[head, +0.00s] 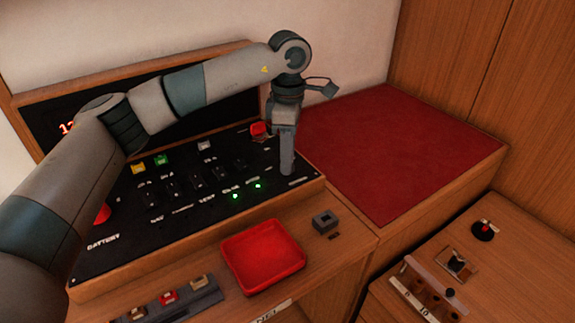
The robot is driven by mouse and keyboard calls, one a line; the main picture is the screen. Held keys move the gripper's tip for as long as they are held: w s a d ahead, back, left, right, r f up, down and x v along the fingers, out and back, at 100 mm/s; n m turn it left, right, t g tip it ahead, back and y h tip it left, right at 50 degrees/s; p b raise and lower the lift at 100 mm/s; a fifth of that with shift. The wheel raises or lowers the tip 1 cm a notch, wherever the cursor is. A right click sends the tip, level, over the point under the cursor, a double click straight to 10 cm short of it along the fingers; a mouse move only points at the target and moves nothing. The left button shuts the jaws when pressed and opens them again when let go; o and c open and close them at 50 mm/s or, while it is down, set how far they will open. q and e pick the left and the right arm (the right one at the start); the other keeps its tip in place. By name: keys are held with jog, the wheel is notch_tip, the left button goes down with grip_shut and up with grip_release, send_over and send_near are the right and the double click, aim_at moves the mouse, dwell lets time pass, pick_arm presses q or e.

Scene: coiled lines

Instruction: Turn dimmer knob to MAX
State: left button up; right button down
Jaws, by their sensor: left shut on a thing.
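My left gripper (287,155) points down at the right end of the black switch panel (215,215). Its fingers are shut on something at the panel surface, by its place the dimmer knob. The fingers hide the knob, so its pointer and how far it is turned cannot be seen. The small white lettering around it is too blurred to read. My right gripper is not in view.
The panel carries several toggles, two lit green lamps (246,191), coloured buttons and a red knob (103,213). A red tray (262,257) and a small grey block (325,222) lie in front. A red-topped surface (400,140) to the right is clear.

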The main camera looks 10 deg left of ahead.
pick_arm(q)
jog(key=m+b, duration=0.2)
jog(key=m, duration=0.1)
jog(key=shift+r+m+b, duration=0.15)
jog(key=shift+m+b, duration=0.25)
jog(key=shift+m, duration=0.5)
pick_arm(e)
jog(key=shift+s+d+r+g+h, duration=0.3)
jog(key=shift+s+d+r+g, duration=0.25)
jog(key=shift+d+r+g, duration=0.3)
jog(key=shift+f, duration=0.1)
pick_arm(q)
jog(key=o, duration=1)
jog(key=shift+o, duration=0.2)
